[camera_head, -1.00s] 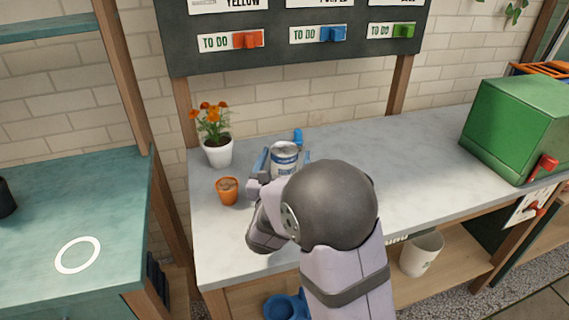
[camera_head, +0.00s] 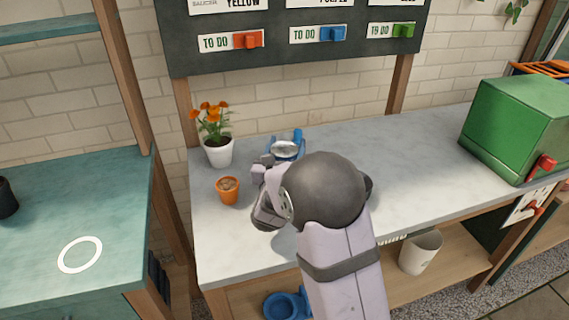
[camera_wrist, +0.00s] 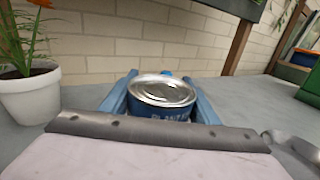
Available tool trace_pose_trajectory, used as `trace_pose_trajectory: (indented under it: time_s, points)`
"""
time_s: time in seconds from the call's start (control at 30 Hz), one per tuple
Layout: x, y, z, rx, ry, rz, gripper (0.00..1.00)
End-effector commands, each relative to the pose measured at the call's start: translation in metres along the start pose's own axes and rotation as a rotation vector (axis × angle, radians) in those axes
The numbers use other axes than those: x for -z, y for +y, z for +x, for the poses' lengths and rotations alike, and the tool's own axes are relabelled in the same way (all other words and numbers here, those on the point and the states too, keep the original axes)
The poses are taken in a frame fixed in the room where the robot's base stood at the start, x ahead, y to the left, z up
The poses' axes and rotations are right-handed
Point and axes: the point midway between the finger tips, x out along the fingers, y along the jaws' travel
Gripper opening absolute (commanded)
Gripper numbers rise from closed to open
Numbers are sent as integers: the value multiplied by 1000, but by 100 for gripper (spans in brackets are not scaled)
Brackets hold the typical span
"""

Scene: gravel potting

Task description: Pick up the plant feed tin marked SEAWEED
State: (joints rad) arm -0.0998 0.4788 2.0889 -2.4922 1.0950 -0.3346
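A round tin (camera_head: 285,148) with a silver lid and a blue label stands out above my gripper on the pale counter. It also shows in the wrist view (camera_wrist: 163,90), where part of the label appears to read PLANT; the word below is hidden by my gripper. The tin is upright. I cannot tell whether it is clear of the counter.
A white pot with orange flowers (camera_head: 218,152) and a small terracotta pot (camera_head: 228,191) stand left of my gripper. A small blue item (camera_wrist: 167,74) is just behind the tin. A green box (camera_head: 515,130) stands far right. The counter between is clear.

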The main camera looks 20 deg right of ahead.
Motion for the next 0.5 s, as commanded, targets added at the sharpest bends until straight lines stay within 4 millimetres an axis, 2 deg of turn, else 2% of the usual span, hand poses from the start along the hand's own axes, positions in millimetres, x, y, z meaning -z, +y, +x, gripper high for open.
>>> trace_pose_trajectory:
  time_s: [0.03, 0.07, 0.37, 0.5]
  points:
    - [0, 0, 0, 0, 0, 0, 30]
    - [0, 0, 0, 0, 0, 0, 22]
    - [-5, 0, 0, 0, -5, 2, 22]
    - [-18, 0, 0, 1, -8, 3, 22]
